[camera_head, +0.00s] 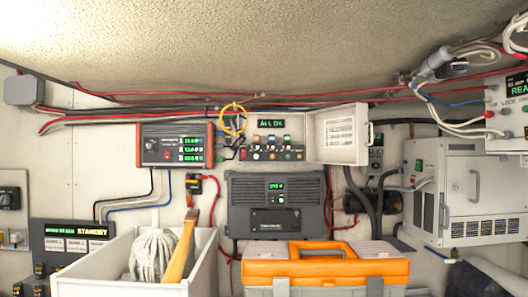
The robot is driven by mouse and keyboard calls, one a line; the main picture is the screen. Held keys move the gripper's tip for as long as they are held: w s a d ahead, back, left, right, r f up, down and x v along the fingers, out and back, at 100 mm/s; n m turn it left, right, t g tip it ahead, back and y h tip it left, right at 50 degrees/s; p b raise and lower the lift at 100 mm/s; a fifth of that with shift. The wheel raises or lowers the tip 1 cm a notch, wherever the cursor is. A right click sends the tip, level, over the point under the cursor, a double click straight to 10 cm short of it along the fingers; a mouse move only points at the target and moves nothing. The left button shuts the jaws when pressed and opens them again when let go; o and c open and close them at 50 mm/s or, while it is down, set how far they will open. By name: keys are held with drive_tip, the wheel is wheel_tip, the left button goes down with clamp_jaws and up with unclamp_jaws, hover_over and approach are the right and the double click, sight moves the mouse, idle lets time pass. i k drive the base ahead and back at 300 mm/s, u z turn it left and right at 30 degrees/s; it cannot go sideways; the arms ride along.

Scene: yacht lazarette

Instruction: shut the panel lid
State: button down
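The panel (273,141) on the back wall shows a row of coloured switches and a small green display reading what looks like "ALL OK". Its white lid (324,152) stands open at the panel's right side, swung out toward me. The lid has a vented or printed plate on its face and what looks like a thin handle at its right edge. A yellow ring of cable (233,118) hangs by the panel's upper left corner. My gripper is not in view.
Below stand a white bin (135,287) with a mop head and wooden handle, and an orange toolbox (325,268). A dark charger unit (277,203) is under the panel. A red-ended meter (177,145) is left of it. A white cabinet (450,190) is at right.

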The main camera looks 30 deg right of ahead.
sight(338, 134)
drive_tip(key=k, duration=1.3)
drive_tip(key=z, duration=0.8)
drive_tip(key=i, duration=1.45)
drive_tip(key=u, duration=0.25)
